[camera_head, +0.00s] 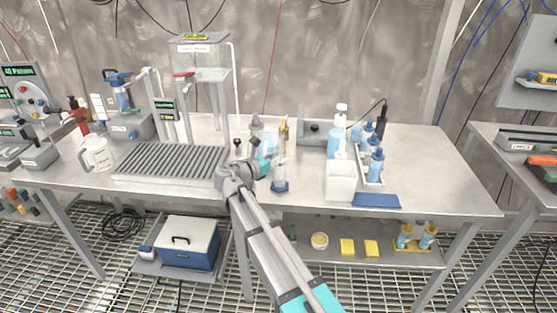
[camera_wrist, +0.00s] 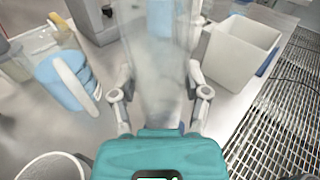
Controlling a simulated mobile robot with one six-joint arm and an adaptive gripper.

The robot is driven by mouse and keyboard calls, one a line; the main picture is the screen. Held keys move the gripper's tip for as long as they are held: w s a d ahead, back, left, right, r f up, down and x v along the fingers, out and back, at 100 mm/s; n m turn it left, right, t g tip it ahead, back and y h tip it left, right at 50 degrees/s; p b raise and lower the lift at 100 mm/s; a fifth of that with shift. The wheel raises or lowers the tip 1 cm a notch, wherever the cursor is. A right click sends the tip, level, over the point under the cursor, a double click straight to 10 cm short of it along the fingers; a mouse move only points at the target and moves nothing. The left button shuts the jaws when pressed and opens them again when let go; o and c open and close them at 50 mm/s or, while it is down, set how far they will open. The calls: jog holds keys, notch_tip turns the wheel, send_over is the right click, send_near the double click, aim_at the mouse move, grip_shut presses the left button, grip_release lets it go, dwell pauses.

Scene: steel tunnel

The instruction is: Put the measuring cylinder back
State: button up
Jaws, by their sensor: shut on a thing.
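My gripper (camera_head: 272,163) is at the front middle of the steel bench. It is shut on a clear measuring cylinder (camera_head: 280,174) with a blue base. The cylinder stands roughly upright. I cannot tell whether its base touches the bench top. In the wrist view the cylinder (camera_wrist: 166,65) is a wide see-through tube between the two fingers of my gripper (camera_wrist: 162,95). Its lower part is hidden behind the teal gripper body.
A white open box (camera_head: 341,182) stands to the right, near a blue mat (camera_head: 376,200) and a wash bottle (camera_head: 337,140). A grey ribbed rack (camera_head: 170,162) is left. In the wrist view a light-blue handled jug (camera_wrist: 66,82) is close left. Free bench lies far right.

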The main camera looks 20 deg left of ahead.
jog(key=shift+f, duration=0.1)
jog(key=o, duration=1.3)
jog(key=v, duration=1.2)
jog(key=shift+p, duration=0.35)
